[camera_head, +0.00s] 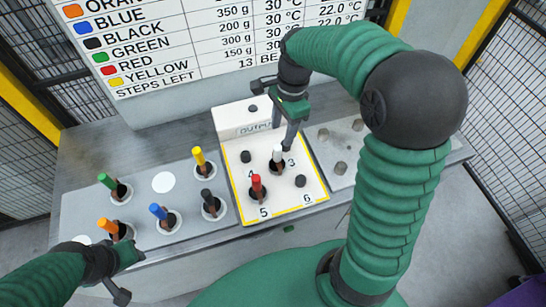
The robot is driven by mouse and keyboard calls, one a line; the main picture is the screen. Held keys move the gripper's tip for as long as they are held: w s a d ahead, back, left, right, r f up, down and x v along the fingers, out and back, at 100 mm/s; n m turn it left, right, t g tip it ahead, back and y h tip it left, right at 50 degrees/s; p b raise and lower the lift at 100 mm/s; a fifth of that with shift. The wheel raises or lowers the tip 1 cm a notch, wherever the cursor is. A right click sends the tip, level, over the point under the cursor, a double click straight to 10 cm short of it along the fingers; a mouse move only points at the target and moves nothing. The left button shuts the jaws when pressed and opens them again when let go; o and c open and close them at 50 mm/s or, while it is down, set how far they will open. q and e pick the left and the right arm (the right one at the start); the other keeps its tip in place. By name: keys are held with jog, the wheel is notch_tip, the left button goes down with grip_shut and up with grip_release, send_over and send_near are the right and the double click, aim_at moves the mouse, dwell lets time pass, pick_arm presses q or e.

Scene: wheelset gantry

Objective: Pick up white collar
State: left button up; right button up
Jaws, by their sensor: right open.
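The white collar (278,153) tops a vial-like piece standing in a dark hole of the white output panel (240,205), beside the number 3. My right gripper (274,116) is open and empty just above and behind it. One finger points down close to the white top; I cannot tell whether it touches. The other finger reaches out to the left. My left gripper (129,276) is at the bottom left, its fingers apart, with nothing seen between them.
A red-topped piece (257,183) stands close to the white one. Yellow (198,156), black (207,197), blue (158,211), green (107,181) and orange (105,226) tops stand in the grey tray (140,200). A printed board (190,45) is behind.

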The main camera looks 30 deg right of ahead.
aim_at(276, 153)
jog(key=f, duration=0.8)
jog(key=a+f, duration=0.1)
jog(key=f, duration=0.3)
jog(key=shift+w+f, duration=0.15)
jog(key=shift+w, duration=0.25)
jog(key=shift+w+a+f, duration=0.15)
jog(key=shift+w+f, duration=0.1)
jog(key=shift+f, duration=0.05)
jog(key=shift+s, duration=0.1)
grip_shut()
jog(key=shift+r, duration=0.1)
